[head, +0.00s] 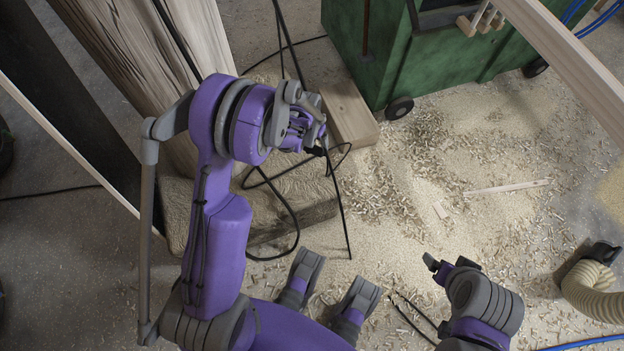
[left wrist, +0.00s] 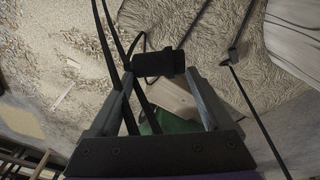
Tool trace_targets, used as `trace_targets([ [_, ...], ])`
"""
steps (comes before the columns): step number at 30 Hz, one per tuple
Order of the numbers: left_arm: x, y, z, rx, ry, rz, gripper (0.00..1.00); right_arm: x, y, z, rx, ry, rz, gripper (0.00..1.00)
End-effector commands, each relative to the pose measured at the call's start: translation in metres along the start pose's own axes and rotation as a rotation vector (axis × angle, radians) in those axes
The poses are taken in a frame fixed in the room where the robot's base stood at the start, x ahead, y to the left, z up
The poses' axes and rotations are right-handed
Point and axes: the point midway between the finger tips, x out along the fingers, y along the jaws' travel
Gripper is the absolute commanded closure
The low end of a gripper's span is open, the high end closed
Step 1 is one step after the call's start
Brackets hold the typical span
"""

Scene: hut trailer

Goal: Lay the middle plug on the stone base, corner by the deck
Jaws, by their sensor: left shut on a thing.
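My left gripper (head: 318,140) is shut on a black plug, seen between the fingertips in the left wrist view (left wrist: 158,63). It holds the plug above the stone base (head: 312,192), near its right side. The rough tan stone also fills the upper right of the left wrist view (left wrist: 215,35). The wooden deck (head: 120,60) runs along the upper left, beside the stone. Black cables hang around the gripper and loop over the stone. My right gripper (head: 437,266) is at the lower right, apart from the stone; its jaw opening is unclear.
A green wheeled cabinet (head: 455,50) stands at the upper right. A wooden block (head: 347,112) lies between it and the stone. Sawdust and chips cover the floor, with a loose stick (head: 507,187). A ribbed hose (head: 594,288) lies at the far right.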

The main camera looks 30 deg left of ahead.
Motion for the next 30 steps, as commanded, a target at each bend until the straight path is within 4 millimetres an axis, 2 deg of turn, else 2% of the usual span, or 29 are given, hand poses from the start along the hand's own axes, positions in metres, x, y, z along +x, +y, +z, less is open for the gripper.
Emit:
trace_targets([
  [1, 0.035, -0.010, 0.004, -0.006, -0.003, 0.001, 0.72, 0.026, 0.000, 0.009, 0.000, -0.010, 0.000, 0.14],
  [3, 0.059, -0.019, 0.006, -0.008, -0.001, 0.003, 0.72, 0.041, 0.000, 0.014, 0.000, -0.015, 0.000, 0.14],
  [6, 0.081, -0.029, 0.008, -0.010, 0.002, 0.007, 0.72, 0.055, 0.000, 0.018, 0.000, -0.020, 0.000, 0.14],
  [11, 0.101, -0.035, 0.009, -0.011, 0.006, 0.008, 0.72, 0.065, 0.000, 0.021, 0.000, -0.023, 0.000, 0.14],
  [18, 0.143, -0.038, 0.015, -0.010, 0.007, 0.009, 0.72, 0.077, 0.000, 0.025, 0.000, -0.026, 0.000, 0.14],
  [26, 0.165, -0.039, 0.019, -0.010, 0.007, 0.009, 0.72, 0.083, 0.000, 0.026, 0.000, -0.028, 0.000, 0.14],
  [30, 0.185, -0.040, 0.022, -0.010, 0.007, 0.009, 0.72, 0.089, 0.000, 0.028, 0.000, -0.029, 0.000, 0.14],
])
